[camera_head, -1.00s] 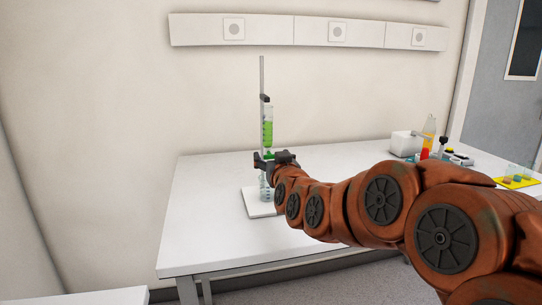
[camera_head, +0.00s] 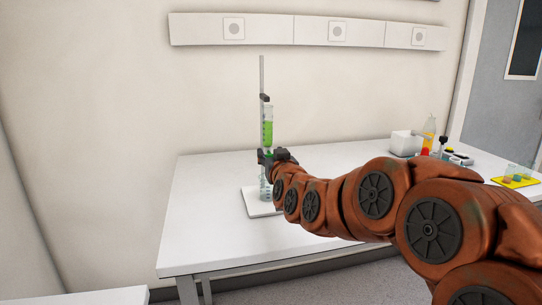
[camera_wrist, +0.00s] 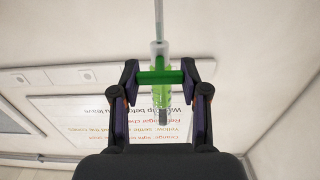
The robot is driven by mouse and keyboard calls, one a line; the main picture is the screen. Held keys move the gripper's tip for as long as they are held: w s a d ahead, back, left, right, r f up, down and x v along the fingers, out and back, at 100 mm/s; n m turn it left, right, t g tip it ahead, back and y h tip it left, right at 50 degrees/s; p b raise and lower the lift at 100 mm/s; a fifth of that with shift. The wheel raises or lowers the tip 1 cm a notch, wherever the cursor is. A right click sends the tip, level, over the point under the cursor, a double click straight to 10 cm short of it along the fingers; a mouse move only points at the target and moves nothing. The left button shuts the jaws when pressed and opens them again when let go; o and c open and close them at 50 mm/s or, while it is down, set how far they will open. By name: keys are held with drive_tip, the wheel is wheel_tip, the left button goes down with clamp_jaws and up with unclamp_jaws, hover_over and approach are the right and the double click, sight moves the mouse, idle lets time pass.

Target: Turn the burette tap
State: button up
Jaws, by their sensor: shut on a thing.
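The burette (camera_head: 267,132) stands upright on its stand, with green liquid inside. Its green tap (camera_wrist: 160,77) lies crosswise in the wrist view, with its two ends against the fingers. My gripper (camera_head: 274,156) is at the burette's lower part. In the wrist view my gripper (camera_wrist: 160,84) has one dark finger on each side of the tap and is shut on it. In the head view my gripper hides the tap. A glass vessel (camera_head: 265,190) shows below my gripper, partly hidden by my arm.
The stand's thin rod (camera_head: 262,76) rises behind the burette from a white base (camera_head: 256,207) on the white table (camera_head: 205,215). At the table's right are a white box (camera_head: 405,144), an orange-yellow flask (camera_head: 429,128) and a yellow tray (camera_head: 515,183). The table's left side is clear.

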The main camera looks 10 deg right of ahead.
drive_tip(key=shift+f+m+b, duration=0.15)
drive_tip(key=shift+m+b, duration=0.45)
drive_tip(key=shift+m, duration=0.5)
drive_tip(key=shift+c, duration=0.3)
drive_tip(key=m, duration=0.3)
drive_tip(key=shift+d, duration=0.1)
drive_tip(key=o, duration=1.2)
drive_tip(key=shift+c, duration=0.2)
drive_tip(key=shift+s, duration=0.1)
drive_tip(key=s, duration=1.1)
drive_tip(key=shift+s, duration=0.4)
